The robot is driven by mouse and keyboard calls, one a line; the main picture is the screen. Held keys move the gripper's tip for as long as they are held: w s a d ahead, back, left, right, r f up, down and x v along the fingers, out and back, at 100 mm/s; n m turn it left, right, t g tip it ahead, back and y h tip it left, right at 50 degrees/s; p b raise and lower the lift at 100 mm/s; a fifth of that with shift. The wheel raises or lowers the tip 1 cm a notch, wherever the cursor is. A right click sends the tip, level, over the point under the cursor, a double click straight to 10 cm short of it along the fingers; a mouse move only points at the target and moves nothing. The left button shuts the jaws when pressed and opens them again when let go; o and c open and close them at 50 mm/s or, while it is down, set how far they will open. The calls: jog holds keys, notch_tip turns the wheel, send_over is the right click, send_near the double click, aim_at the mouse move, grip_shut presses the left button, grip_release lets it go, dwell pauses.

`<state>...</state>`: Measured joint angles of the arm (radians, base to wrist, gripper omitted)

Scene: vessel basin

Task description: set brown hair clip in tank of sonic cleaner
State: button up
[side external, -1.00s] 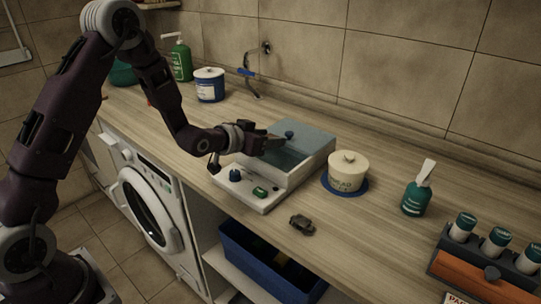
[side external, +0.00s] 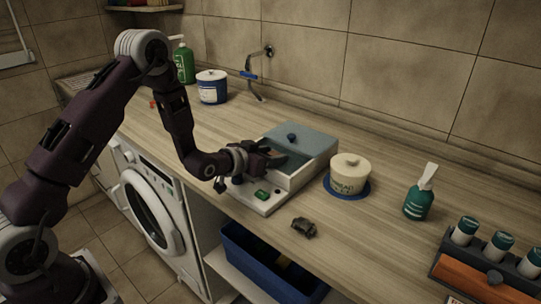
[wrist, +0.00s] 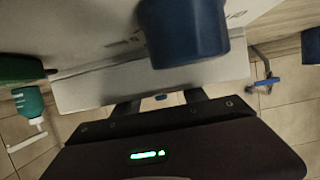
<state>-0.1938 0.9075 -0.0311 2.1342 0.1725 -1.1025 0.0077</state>
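The brown hair clip (side external: 304,227) lies on the counter in front of the sonic cleaner, to the right of its control panel. The sonic cleaner (side external: 270,200) is a pale box with a blue knob, shown large in the wrist view (wrist: 185,35), and a green switch (side external: 262,194). Its grey lid (side external: 315,142), with a dark blue knob (side external: 291,137), lies over the back part. The front of the tank (side external: 296,178) looks uncovered. My gripper (side external: 274,155) is over the tank's left front, fingers apart and empty; it also shows in the wrist view (wrist: 162,102).
A cream lidded pot (side external: 350,173) on a blue mat stands right of the cleaner. Beyond are a teal bottle (side external: 418,203) and a rack of bottles (side external: 490,250). A tap (side external: 255,75) is behind. Counter around the clip is clear.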

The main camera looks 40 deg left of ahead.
jog(key=o, duration=0.4)
jog(key=shift+s+f, duration=0.35)
jog(key=shift+f, duration=0.4)
jog(key=v, duration=0.2)
jog(key=r+v, duration=0.1)
jog(key=v, duration=0.4)
jog(key=shift+r, duration=0.8)
jog(key=s+d+r+g, duration=0.2)
jog(key=s+r+g, duration=0.2)
jog(key=s+r, duration=0.6)
jog(key=s+d+r+g, duration=0.2)
jog(key=s, duration=0.9)
jog(key=s+d+r+g, duration=0.1)
jog(key=s+r+g, duration=0.1)
jog(key=s, duration=1)
jog(key=shift+d, duration=0.35)
